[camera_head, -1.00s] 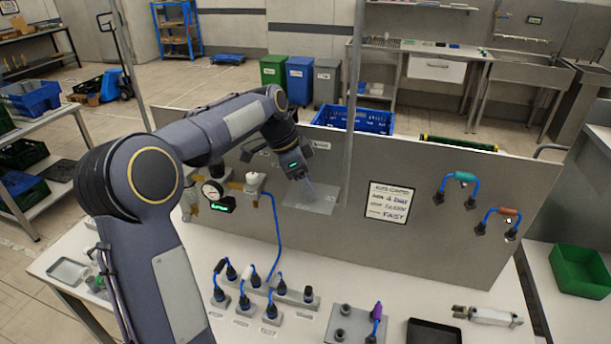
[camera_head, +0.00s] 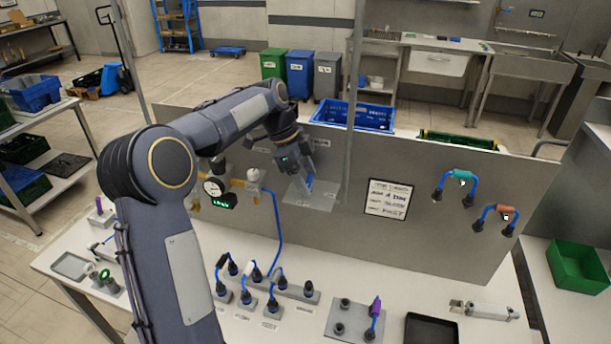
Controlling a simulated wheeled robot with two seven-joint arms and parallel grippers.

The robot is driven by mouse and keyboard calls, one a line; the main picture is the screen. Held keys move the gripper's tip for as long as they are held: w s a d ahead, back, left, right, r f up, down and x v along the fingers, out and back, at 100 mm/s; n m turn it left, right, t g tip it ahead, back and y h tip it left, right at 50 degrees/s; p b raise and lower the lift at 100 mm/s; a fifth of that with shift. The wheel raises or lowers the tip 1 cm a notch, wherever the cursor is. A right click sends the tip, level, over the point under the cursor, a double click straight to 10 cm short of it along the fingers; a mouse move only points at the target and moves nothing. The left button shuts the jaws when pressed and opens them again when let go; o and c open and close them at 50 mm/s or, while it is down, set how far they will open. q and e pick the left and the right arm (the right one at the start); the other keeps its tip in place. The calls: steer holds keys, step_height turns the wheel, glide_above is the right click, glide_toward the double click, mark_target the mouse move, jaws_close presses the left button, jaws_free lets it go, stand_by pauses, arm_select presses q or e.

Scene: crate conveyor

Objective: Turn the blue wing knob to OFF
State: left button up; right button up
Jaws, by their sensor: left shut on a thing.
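The blue wing knob (camera_head: 309,182) is on a light grey plate (camera_head: 316,196) on the upright grey panel, left of the metal post. Only a small part of it shows, behind and between the fingers. My left gripper (camera_head: 305,178) reaches the panel from the left and is shut on the knob. The fingers hide most of the knob, and I cannot read which label it points to. My right gripper is not in view.
A gauge (camera_head: 214,187) and a white-capped fitting (camera_head: 254,177) are on the panel left of the gripper. A vertical metal post (camera_head: 353,100) stands just right of it. Sockets with cables (camera_head: 270,292) are on the bench below. A printed sign (camera_head: 389,199) hangs to the right.

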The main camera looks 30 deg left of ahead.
arm_select(q)
steer(key=o, duration=1)
